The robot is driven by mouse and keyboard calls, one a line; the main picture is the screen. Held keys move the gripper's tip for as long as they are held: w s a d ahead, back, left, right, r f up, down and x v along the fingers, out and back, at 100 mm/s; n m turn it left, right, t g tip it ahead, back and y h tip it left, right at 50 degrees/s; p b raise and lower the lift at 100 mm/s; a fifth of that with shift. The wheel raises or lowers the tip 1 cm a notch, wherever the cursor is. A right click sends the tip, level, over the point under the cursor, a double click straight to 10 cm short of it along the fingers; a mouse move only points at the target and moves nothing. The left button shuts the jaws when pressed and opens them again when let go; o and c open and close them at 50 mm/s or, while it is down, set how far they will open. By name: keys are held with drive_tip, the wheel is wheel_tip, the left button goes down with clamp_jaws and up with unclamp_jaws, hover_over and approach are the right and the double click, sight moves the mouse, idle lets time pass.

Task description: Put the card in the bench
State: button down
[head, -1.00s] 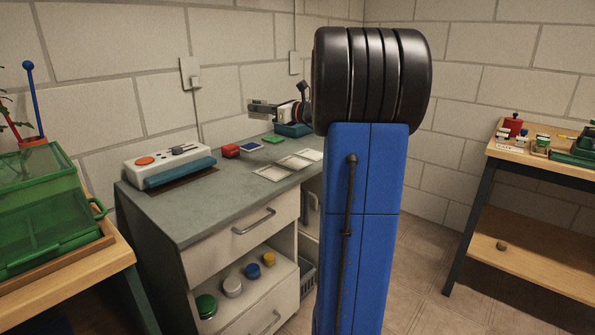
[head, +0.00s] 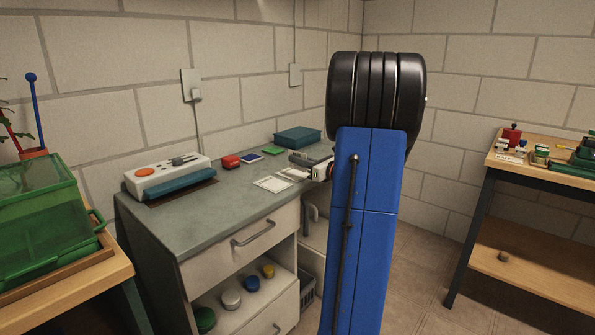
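The bench (head: 170,222) is a grey-topped cabinet against the wall, with a drawer front (head: 245,236) and an open shelf below it. Flat pale cards or card-like frames (head: 272,184) lie near the right end of its top. I cannot tell which flat piece is the task's card. A blue flat piece (head: 248,156) and a green one (head: 272,151) lie farther back. My gripper (head: 297,161) is low over the bench top, just behind the pale pieces. My arm hides part of it, and its finger gap and any held thing cannot be made out.
A green case (head: 45,215) is at left, a wooden table (head: 535,165) at right. The bench's front middle is clear.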

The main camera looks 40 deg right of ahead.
sight(297, 168)
drive_tip(key=shift+f, duration=1.8)
drive_tip(key=shift+f, duration=0.1)
drive_tip(key=c, duration=2)
unclamp_jaws()
